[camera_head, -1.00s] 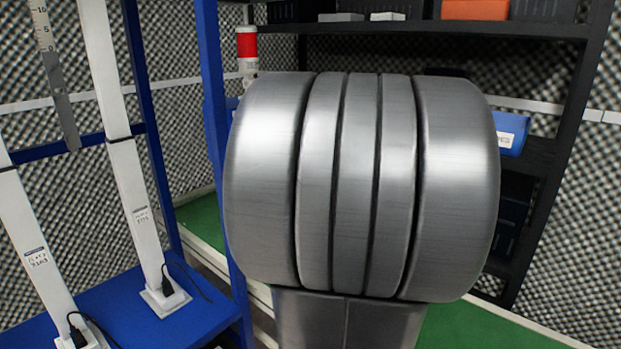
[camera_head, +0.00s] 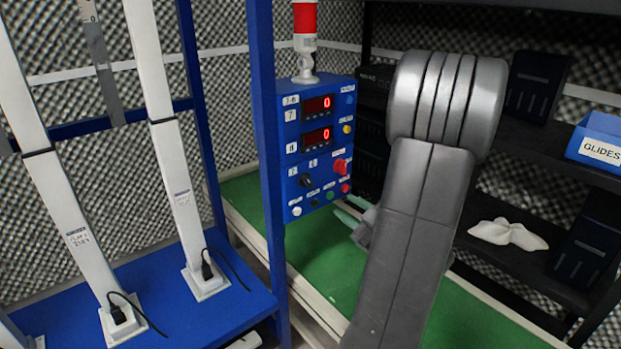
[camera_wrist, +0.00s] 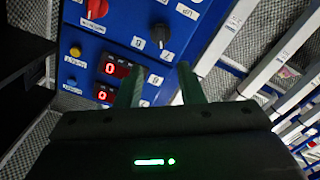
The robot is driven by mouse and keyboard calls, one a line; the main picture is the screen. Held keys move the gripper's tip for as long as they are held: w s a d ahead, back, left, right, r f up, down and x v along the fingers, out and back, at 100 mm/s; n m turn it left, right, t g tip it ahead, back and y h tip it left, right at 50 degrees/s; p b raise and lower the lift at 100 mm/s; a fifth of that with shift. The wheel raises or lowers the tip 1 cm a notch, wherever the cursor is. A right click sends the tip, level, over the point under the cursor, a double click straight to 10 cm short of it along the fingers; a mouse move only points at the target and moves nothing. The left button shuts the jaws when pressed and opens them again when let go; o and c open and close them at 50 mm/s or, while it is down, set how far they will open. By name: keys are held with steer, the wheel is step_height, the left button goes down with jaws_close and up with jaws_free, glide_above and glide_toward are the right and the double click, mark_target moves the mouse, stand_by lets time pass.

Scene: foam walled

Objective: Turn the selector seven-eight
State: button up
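The selector is a dark round knob (camera_head: 306,181) low on the front of a blue control box (camera_head: 290,218), with small 7 and 8 labels above it. It also shows in the wrist view (camera_wrist: 160,33), beyond my fingertips and between their directions. My gripper (camera_head: 350,210) is in front of the box, lower right of the knob, partly hidden by my arm.
The box has two red displays (camera_head: 319,106) reading 0, a red switch (camera_head: 340,166) and a yellow button (camera_head: 347,129). A blue frame post (camera_head: 264,130) stands just left. Black shelving (camera_head: 530,265) with a blue GLIDES bin (camera_head: 597,140) is at right.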

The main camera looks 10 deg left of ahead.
mark_target(310, 183)
steer(key=x, duration=1.3)
steer(key=shift+w+a+r, duration=0.15)
steer(key=shift+w+a, duration=0.05)
steer(key=shift+a, duration=0.2)
jaws_close()
